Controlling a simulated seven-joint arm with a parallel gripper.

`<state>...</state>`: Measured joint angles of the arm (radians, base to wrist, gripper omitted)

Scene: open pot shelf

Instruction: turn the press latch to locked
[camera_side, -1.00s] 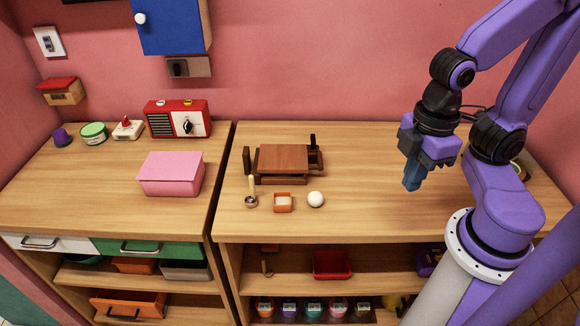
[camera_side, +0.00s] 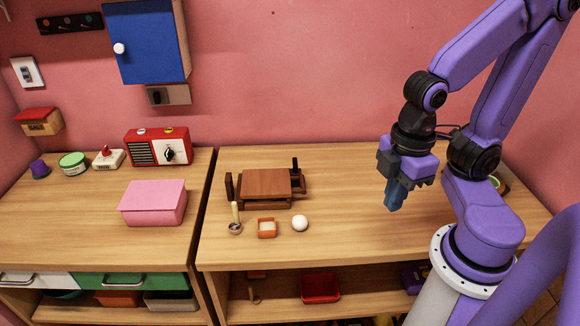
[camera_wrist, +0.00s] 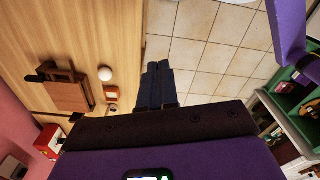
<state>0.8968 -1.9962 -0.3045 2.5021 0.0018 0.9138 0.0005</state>
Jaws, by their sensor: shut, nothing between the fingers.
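The wooden press (camera_side: 267,184) stands on the right-hand worktop, with a flat brown top plate and a dark upright piece at each side. It also shows in the wrist view (camera_wrist: 68,97), towards the left. I cannot tell for sure which part is its latch or how that is set. My gripper (camera_side: 393,206) is above the worktop, well to the right of the press and apart from it. In the wrist view its blue fingers (camera_wrist: 158,66) are together, with nothing between them.
A small spoon (camera_side: 235,222), an orange dish (camera_side: 267,228) and a white ball (camera_side: 299,223) lie in front of the press. A pink box (camera_side: 153,204) and a red radio (camera_side: 158,147) are on the left worktop. The worktop between press and gripper is clear.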

